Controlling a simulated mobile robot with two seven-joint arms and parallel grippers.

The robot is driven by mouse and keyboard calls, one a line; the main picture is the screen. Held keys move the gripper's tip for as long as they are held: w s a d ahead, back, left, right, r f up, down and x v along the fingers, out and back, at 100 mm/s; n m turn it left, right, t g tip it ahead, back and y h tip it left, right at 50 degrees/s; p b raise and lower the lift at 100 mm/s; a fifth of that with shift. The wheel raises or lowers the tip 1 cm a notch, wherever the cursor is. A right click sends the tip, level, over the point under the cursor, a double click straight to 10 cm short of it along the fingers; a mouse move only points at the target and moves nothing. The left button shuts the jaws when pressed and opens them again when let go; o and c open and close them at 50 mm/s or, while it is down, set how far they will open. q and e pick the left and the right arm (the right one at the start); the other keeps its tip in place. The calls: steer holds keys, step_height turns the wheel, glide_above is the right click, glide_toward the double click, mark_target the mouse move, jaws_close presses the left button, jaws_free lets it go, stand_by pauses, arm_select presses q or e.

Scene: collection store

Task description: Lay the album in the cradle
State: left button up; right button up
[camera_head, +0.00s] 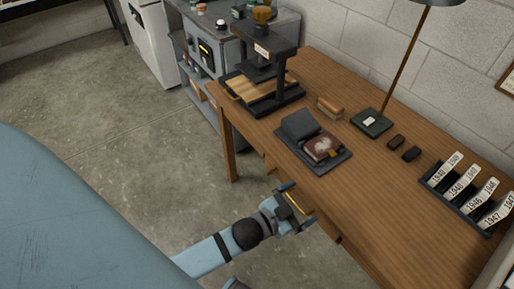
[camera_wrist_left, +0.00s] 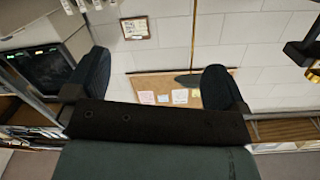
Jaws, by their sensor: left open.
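The album (camera_head: 322,146), dark red-brown with a pale picture on its cover, lies on the right part of the dark grey cradle (camera_head: 298,122). The cradle's left part is bare and sits on the wooden desk. I cannot tell how fully the album rests against its surfaces. My left gripper (camera_head: 298,204) is open, in front of the desk's front edge and apart from the album. My right gripper is not seen.
Grey shelving (camera_head: 200,70) stands left. Open floor lies before the desk.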

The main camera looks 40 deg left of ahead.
arm_select(q)
steer(key=s+a+f+n+g+y, duration=0.3)
steer(key=s+f, duration=0.5)
steer(key=s, duration=0.3)
steer(key=shift+a+n+g, duration=0.9)
steer(key=shift+a+n, duration=0.1)
steer(key=shift+a, duration=0.2)
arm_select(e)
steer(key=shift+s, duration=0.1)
arm_select(q)
steer(key=shift+s, duration=0.1)
step_height(320, 180, up, 12)
steer(key=p, duration=1.4)
steer(key=shift+s+a, duration=0.3)
steer(key=shift+a, duration=0.15)
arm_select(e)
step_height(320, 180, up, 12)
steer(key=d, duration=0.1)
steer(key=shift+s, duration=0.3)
